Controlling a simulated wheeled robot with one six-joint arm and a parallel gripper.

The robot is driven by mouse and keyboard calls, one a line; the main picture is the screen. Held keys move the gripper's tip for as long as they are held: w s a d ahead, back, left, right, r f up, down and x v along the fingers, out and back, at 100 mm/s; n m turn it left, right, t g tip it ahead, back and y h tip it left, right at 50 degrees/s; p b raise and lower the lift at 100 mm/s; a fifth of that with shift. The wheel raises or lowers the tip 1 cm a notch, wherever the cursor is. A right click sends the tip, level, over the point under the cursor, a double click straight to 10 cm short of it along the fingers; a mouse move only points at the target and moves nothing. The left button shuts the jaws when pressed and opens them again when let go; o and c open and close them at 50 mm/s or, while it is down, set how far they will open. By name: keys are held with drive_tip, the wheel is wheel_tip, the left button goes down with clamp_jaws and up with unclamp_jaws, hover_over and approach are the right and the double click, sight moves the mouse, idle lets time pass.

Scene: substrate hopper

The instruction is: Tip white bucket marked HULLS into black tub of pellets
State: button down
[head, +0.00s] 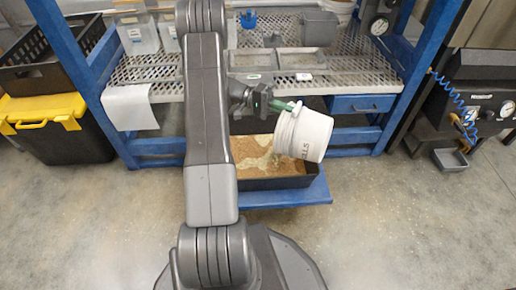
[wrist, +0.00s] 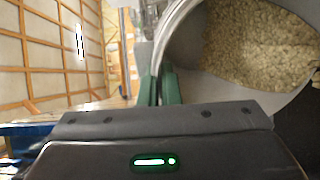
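The white bucket (head: 303,136) hangs tilted over the black tub (head: 275,183), its mouth towards the left and part of its lettering showing. My gripper (head: 287,107) has green fingers and is shut on the bucket's rim. In the wrist view the fingers (wrist: 160,87) pinch the wall of the bucket (wrist: 178,32), and tan hulls (wrist: 255,45) lie inside it. The tub holds brown pellets (head: 245,147) with a paler patch of material on top. The bucket hides part of the tub's right side, and my arm covers its left edge.
The tub sits on a low blue shelf (head: 290,197) under a mesh-topped bench (head: 350,65) with trays and clear containers. A yellow-lidded black bin (head: 50,125) stands left; dark equipment (head: 480,90) stands right. The floor in front is clear.

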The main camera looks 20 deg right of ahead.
drive_tip(key=w+a+g+h+p, duration=0.1)
drive_tip(key=w+a+p, duration=0.1)
drive_tip(key=p, duration=0.3)
drive_tip(key=shift+w+a+g+h+p, duration=0.3)
drive_tip(key=shift+p, duration=0.1)
drive_tip(key=shift+f, duration=0.25)
